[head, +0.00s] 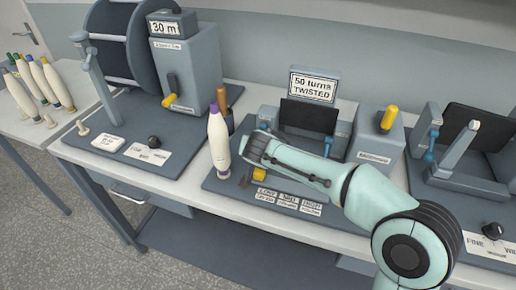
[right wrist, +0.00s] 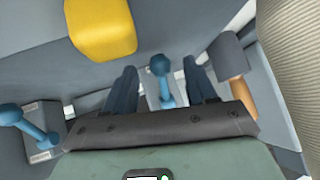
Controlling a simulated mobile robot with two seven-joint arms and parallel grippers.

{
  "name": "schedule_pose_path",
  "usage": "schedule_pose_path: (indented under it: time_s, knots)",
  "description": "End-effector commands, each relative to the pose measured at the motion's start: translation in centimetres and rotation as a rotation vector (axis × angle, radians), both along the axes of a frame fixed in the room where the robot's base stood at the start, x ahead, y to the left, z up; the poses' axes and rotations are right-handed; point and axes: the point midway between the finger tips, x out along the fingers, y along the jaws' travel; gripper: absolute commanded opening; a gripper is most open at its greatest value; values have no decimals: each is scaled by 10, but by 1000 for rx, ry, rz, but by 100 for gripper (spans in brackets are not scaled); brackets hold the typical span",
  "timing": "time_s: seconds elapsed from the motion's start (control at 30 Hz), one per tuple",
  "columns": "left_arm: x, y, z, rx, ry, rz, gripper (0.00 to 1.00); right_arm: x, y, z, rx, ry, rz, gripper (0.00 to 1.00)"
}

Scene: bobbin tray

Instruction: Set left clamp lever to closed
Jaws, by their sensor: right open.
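The fingers are open, with a gap visible on each side of the lever. In the head view my right gripper (head: 252,150) reaches over the left of this machine and mostly hides the lever. The right clamp lever (head: 328,143) is also blue; it shows at left in the right wrist view (right wrist: 28,128). My left gripper is not in view.
A white and purple bobbin (head: 218,142) stands close left of my gripper, with a brown handle (head: 230,105) behind it. A yellow knob (head: 260,173) is just below my gripper. A yellow-topped lever (head: 389,118) and another machine (head: 470,150) are right.

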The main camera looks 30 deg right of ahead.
Motion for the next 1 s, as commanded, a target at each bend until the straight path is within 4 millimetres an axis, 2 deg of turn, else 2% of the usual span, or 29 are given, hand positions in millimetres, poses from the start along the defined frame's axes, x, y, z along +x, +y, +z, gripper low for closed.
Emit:
schedule_pose_path:
  time_s: [0.2, 0.47, 0.63, 0.87, 1.0]
  knots:
    - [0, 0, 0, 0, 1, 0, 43, 9, -5, -10, 0, 0, -1, 56]
    - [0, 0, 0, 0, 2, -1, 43, 10, -5, -10, 1, 0, -1, 56]
    - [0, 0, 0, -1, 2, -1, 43, 9, -5, -10, 0, 0, 0, 1]
    - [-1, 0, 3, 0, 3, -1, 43, 9, -5, -9, 5, 4, 0, 0]
    - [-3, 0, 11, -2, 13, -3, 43, 9, -3, -5, 28, 23, -1, 0]
